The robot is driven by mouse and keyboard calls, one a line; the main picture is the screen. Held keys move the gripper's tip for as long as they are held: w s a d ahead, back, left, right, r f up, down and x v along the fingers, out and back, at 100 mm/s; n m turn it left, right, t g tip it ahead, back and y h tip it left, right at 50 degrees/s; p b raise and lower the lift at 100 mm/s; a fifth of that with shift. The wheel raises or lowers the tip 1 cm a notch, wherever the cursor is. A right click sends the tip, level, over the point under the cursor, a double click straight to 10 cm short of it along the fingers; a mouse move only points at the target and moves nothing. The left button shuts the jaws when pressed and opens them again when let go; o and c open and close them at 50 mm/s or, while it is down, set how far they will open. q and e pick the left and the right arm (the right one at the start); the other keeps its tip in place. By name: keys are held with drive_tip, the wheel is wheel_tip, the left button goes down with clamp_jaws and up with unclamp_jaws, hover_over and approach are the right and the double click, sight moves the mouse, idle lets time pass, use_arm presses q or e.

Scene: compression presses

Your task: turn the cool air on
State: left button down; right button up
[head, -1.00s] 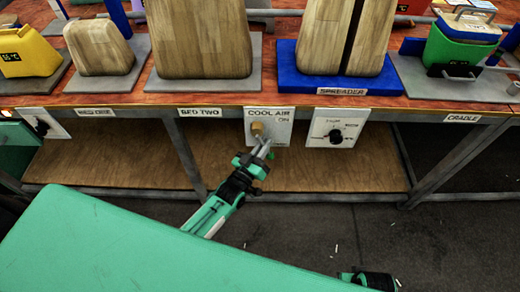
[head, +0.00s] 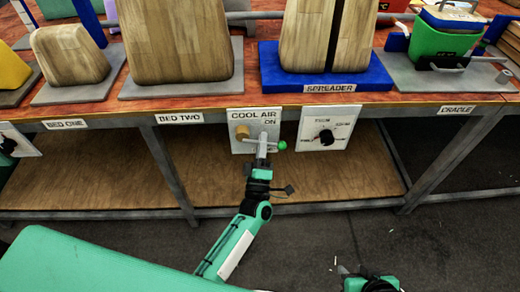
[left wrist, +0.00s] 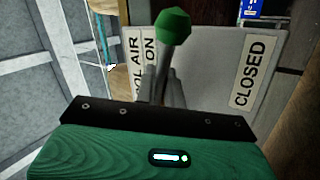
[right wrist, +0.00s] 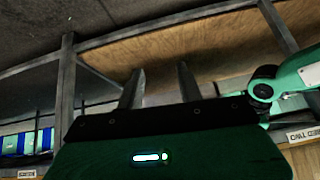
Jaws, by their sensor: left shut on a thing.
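The cool air panel (head: 236,144) is a white plate under the table's front edge, with a brass-coloured hub (head: 243,132) and a lever ending in a green ball (head: 282,145). The ball points right and slightly down, below the word ON. My left gripper (head: 262,150) is shut on the lever; its fingers hide part of it. The left wrist view shows the green ball (left wrist: 173,25) beyond the fingers, with "ON" and "CLOSED" labels on the panel. My right gripper (right wrist: 160,88) is open and empty, low in front of the table.
A dial panel (head: 315,143) is just right of the cool air panel. Wooden blocks (head: 180,40) stand on the table above, with a blue spreader base (head: 268,72). A table leg (head: 172,172) is to the left and a lower shelf (head: 90,187) behind. The floor at right is clear.

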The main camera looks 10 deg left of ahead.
use_arm(q)
drive_tip(key=n+y, duration=0.3)
drive_tip(key=shift+r+n+b, duration=0.3)
drive_tip(key=shift+r+b, duration=0.1)
drive_tip(key=shift+r+n+g+y, duration=0.35)
drive_tip(key=shift+n+y, duration=0.45)
drive_tip(key=shift+n, duration=0.2)
use_arm(e)
drive_tip(key=shift+w+a+f+t+y, duration=0.1)
drive_tip(key=shift+w+a+t+y, duration=0.2)
drive_tip(key=shift+a, duration=0.3)
drive_tip(key=shift+w+a+f+t+y, duration=0.15)
drive_tip(key=shift+w+a+t, duration=0.15)
drive_tip(key=shift+a+t, duration=0.2)
drive_tip(key=shift+w+a+t+y, duration=0.25)
drive_tip(key=shift+w+a+t, duration=0.05)
drive_tip(key=shift+a, duration=0.35)
use_arm(q)
drive_tip(key=c, duration=1.6)
unclamp_jaws()
drive_tip(key=b+v, duration=0.1)
drive_tip(key=v, duration=1.3)
use_arm(e)
drive_tip(key=shift+w+a+t+y, duration=0.3)
drive_tip(key=shift+a+t, duration=0.1)
drive_tip(key=shift+a, duration=0.15)
